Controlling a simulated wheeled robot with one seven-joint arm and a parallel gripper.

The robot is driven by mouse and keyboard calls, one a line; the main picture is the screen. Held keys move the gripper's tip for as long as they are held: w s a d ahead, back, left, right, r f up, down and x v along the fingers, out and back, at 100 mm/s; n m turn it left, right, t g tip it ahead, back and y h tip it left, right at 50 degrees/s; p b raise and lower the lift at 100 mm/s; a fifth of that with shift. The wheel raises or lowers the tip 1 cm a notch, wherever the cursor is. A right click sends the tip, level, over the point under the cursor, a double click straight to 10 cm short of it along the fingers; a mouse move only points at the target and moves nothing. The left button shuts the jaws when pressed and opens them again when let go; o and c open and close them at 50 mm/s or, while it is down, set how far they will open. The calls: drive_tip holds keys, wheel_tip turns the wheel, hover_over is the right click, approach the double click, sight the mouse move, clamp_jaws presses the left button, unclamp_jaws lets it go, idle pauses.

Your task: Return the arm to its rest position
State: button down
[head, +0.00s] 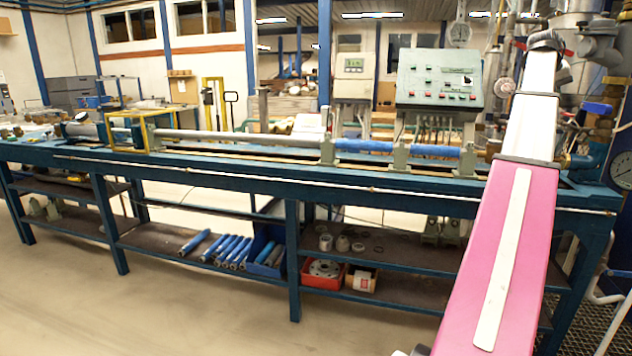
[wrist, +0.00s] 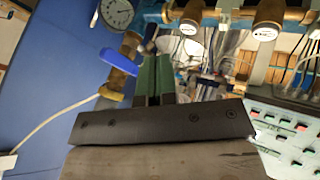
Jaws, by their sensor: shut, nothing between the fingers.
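My pink and white arm (head: 510,235) rises across the right side of the head view, in front of the bench's right end. My gripper (wrist: 154,62) shows in the wrist view as two green fingers close together beyond a dark plate. It is shut, with nothing seen between the fingers. In the head view I cannot make out the fingers at the arm's far end.
The blue-green bench (head: 215,165) spans the head view, with a control panel (head: 438,80) behind it. The panel's buttons show in the wrist view (wrist: 287,137). Near the fingers are a round gauge (wrist: 117,12), a blue-handled valve (wrist: 118,62) and brass pipe fittings (wrist: 268,18). The front-left floor is clear.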

drive_tip(key=w+a+f+n+y, duration=0.1)
drive_tip(key=w+a+f, duration=0.2)
drive_tip(key=a+f, duration=0.9)
drive_tip(key=w+a+f+n+y, duration=0.25)
drive_tip(key=a+f, duration=0.65)
drive_tip(key=f, duration=0.6)
drive_tip(key=w+a+f+y, duration=0.1)
drive_tip(key=w+a+f, duration=0.3)
drive_tip(key=a+f, duration=0.8)
drive_tip(key=s+a+f+n+y, duration=0.1)
drive_tip(key=s+a+f, duration=0.2)
drive_tip(key=a+f, duration=0.5)
drive_tip(key=s+a+f+n, duration=0.1)
drive_tip(key=s+a+f, duration=0.2)
drive_tip(key=a+f, duration=0.5)
drive_tip(key=s+a+f+n+g+y, duration=0.1)
drive_tip(key=s+a+f, duration=1.1)
drive_tip(key=a+f, duration=0.1)
drive_tip(key=shift+s+a+g+y, duration=0.3)
drive_tip(key=shift+a+y, duration=0.05)
drive_tip(key=shift+a, duration=0.4)
